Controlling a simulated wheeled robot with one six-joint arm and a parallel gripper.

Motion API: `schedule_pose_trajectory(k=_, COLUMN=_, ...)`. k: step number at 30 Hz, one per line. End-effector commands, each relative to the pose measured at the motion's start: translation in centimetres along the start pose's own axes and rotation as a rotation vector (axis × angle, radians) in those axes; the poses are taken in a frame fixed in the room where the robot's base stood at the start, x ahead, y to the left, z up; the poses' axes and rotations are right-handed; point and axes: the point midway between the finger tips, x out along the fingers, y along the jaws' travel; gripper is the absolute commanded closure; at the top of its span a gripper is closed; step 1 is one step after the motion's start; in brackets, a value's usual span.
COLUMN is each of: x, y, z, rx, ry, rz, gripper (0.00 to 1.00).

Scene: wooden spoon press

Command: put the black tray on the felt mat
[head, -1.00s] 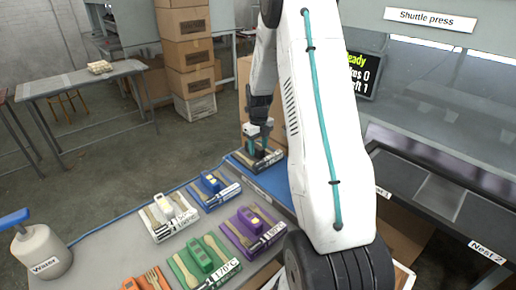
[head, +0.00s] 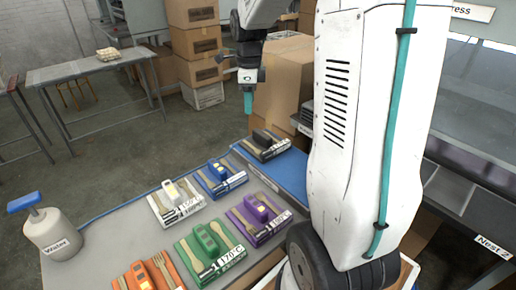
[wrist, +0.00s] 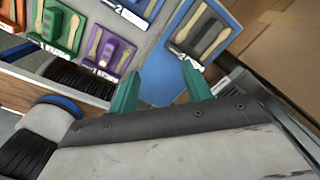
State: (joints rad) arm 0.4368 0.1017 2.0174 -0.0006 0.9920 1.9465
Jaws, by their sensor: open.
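The black tray (head: 268,152), with a dark block and wooden utensils in it, lies flat on the far part of the blue felt mat (head: 287,174). In the wrist view the black tray (wrist: 213,42) has blue mat (wrist: 160,75) showing around it. My gripper (head: 248,104) is raised above and slightly behind the tray in the head view, clear of it. In the wrist view the two teal fingers of my gripper (wrist: 160,84) are apart, with nothing between them.
Blue (head: 221,178), white (head: 176,202), purple (head: 259,219), green (head: 211,253) and orange (head: 148,275) trays stand on the grey table. Cardboard boxes (head: 285,85) stand behind the mat.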

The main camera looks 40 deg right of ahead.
Motion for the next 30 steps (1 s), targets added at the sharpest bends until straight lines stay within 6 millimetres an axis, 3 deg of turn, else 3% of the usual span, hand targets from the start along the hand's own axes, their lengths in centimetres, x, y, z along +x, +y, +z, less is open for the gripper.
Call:
schedule_pose_trajectory(k=1, x=-1.9, y=2.9, z=0.7, rx=-0.175, ry=-0.006, rz=-0.014, gripper=0.51)
schedule_pose_trajectory(k=6, x=-5.6, y=12.3, z=1.3, rx=-0.814, ry=-0.009, rz=-0.037, gripper=0.51)
schedule_pose_trajectory(k=12, x=-7.2, y=22.6, z=-0.4, rx=-1.556, ry=0.000, rz=-0.070, gripper=0.51)
schedule_pose_trajectory(k=15, x=-7.0, y=26.5, z=-1.8, rx=-1.880, ry=0.008, rz=-0.085, gripper=0.51)
schedule_pose_trajectory(k=21, x=-6.1, y=30.8, z=-3.8, rx=-2.289, ry=0.025, rz=-0.106, gripper=0.51)
schedule_pose_trajectory(k=30, x=-5.9, y=31.8, z=-4.2, rx=-2.383, ry=0.029, rz=-0.108, gripper=0.51)
